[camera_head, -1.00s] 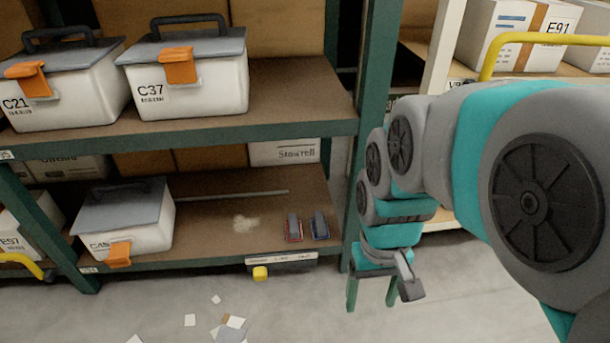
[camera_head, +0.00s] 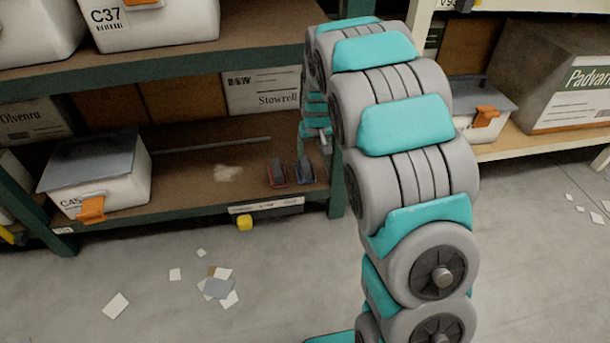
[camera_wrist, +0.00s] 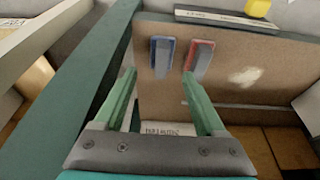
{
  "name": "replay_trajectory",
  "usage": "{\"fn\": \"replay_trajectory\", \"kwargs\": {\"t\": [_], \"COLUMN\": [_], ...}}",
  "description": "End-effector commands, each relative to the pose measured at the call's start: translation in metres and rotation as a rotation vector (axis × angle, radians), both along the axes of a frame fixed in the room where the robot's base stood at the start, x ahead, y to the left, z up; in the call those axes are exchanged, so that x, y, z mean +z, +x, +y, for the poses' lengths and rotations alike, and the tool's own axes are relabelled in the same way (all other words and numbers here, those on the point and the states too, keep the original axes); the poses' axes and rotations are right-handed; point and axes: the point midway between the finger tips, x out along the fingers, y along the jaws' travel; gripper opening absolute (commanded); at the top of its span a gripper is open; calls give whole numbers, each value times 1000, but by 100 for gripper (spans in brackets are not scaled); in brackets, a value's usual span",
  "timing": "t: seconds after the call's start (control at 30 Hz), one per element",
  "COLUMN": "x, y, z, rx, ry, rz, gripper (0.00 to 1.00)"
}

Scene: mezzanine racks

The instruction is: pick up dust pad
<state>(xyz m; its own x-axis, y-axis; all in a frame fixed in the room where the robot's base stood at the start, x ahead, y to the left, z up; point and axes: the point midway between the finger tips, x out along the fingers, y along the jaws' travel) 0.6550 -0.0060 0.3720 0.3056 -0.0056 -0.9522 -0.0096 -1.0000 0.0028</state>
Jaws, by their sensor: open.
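Two small pads with grey handles lie side by side on the lower shelf, one with a red base (camera_head: 277,174) and one with a blue base (camera_head: 305,172). I cannot tell from looks which is the dust pad. In the wrist view the blue pad (camera_wrist: 162,57) shows ahead between my green fingertips, and the red pad (camera_wrist: 199,60) is just right of it, near the right fingertip. My gripper (camera_wrist: 160,76) is open and empty, apart from both pads. In the head view my arm hides most of it.
The shelf board (camera_head: 190,190) has a pale dusty patch (camera_head: 228,173) and a thin rod. A lidded bin C45 (camera_head: 120,195) stands left. A green post (camera_wrist: 95,60) is close on the left in the wrist view. Paper scraps (camera_head: 218,288) lie on the floor.

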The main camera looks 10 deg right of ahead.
Motion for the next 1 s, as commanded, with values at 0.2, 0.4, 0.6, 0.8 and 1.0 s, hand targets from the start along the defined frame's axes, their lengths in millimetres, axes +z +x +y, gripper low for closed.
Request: {"fn": "replay_trajectory", "kwargs": {"t": [0.2,0.4,0.6,0.8,1.0], "x": [-54,-68,-86,-99,-129], "y": [50,66,73,76,80], "z": [4,5,5,5,5], "rx": [10,14,13,13,12], "ry": [1,2,3,3,3], "rz": [-58,-82,-82,-83,-77], "gripper": [72,72,72,72,72]}}
